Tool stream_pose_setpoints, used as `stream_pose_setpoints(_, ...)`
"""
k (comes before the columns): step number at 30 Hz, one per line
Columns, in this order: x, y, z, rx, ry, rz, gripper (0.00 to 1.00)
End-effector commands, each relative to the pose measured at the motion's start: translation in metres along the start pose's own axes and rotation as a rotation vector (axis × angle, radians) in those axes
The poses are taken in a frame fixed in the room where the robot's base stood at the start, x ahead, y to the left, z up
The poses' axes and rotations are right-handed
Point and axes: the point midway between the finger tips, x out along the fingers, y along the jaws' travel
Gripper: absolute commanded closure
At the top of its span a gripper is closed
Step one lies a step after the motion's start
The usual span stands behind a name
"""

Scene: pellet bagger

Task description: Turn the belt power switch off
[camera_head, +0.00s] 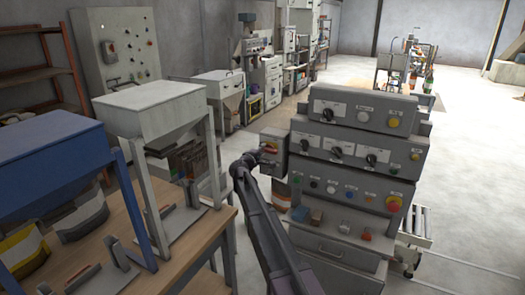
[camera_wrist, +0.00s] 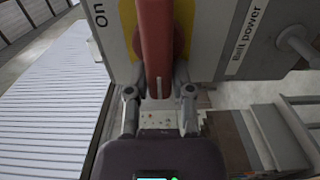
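The belt power switch is a grey box (camera_head: 272,143) on the left side of the control console, with a red handle (camera_head: 268,150). In the wrist view the red handle (camera_wrist: 157,40) runs down the picture in front of a yellow plate (camera_wrist: 182,38). An "On" label (camera_wrist: 98,15) is left of it and a "Belt power" label (camera_wrist: 247,40) is right of it. My gripper (camera_wrist: 161,78) is at the handle, with one finger on each side. It also shows beside the box in the head view (camera_head: 246,163). I cannot tell whether both fingers press on the handle.
The console (camera_head: 350,150) with knobs, buttons and a red emergency stop (camera_head: 393,203) is right of my arm. Small blocks (camera_head: 317,216) lie on its ledge. A wooden table (camera_head: 130,255) with hoppers stands to the left. Open floor (camera_head: 470,170) lies to the right.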

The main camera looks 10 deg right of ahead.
Motion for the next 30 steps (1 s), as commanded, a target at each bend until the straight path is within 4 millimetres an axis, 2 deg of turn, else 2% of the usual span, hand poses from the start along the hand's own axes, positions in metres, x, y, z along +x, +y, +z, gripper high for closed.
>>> stream_pose_setpoints(1,0.0,0.0,0.001,0.001,-0.001,-0.001,0.51)
stream_pose_setpoints(3,0.0,0.0,0.001,0.001,0.0,0.0,0.37)
stream_pose_setpoints(17,-0.003,0.0,0.0,0.001,0.002,0.0,0.37)
stream_pose_setpoints(23,-0.017,0.0,0.0,0.001,0.003,0.0,0.37)
stream_pose_setpoints(30,-0.051,0.0,0.001,0.001,0.003,0.0,0.37)
